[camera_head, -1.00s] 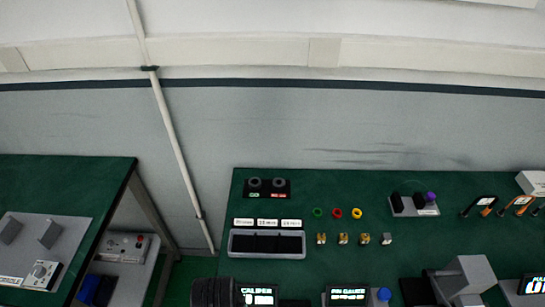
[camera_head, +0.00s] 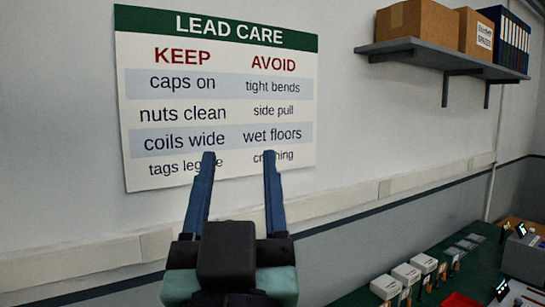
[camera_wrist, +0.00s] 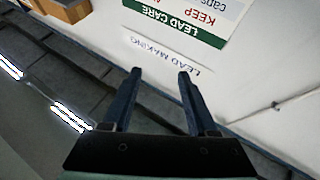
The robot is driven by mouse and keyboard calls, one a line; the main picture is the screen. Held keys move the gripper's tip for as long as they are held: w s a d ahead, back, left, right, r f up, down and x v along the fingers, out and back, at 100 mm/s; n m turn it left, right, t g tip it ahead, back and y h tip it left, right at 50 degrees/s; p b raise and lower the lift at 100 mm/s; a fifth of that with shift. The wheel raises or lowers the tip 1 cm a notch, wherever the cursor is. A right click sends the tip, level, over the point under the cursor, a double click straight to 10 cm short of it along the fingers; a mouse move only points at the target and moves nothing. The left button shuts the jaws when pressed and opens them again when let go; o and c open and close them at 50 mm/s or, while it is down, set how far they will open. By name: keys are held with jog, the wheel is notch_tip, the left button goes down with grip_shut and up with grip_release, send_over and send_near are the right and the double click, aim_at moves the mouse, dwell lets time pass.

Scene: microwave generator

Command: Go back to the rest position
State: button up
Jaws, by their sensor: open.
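My gripper (camera_head: 238,165) is raised in front of the wall in the head view, with its two blue fingers pointing up and spread apart. It is open and nothing is between the fingers. It also shows in the wrist view (camera_wrist: 158,75), again with empty space between the fingers. Behind it in the head view is a wall poster headed "LEAD CARE" (camera_head: 220,85); the fingertips cover part of its lowest line. The poster also shows upside down at the top of the wrist view (camera_wrist: 180,18).
A grey wall shelf (camera_head: 440,62) holds cardboard boxes (camera_head: 418,20) and blue binders (camera_head: 505,40) at the upper right. A green bench (camera_head: 455,262) with several small white boxes (camera_head: 405,273) is at the lower right. A thin pipe (camera_wrist: 275,105) runs along the wall in the wrist view.

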jog(key=s+d+r+m+t+h, duration=0.1)
jog(key=s+d+r+t+h, duration=0.1)
jog(key=s+r, duration=0.4)
jog(key=shift+s+d+r+t, duration=0.3)
jog(key=shift+d+r+t, duration=0.4)
jog(key=shift+d+r, duration=0.1)
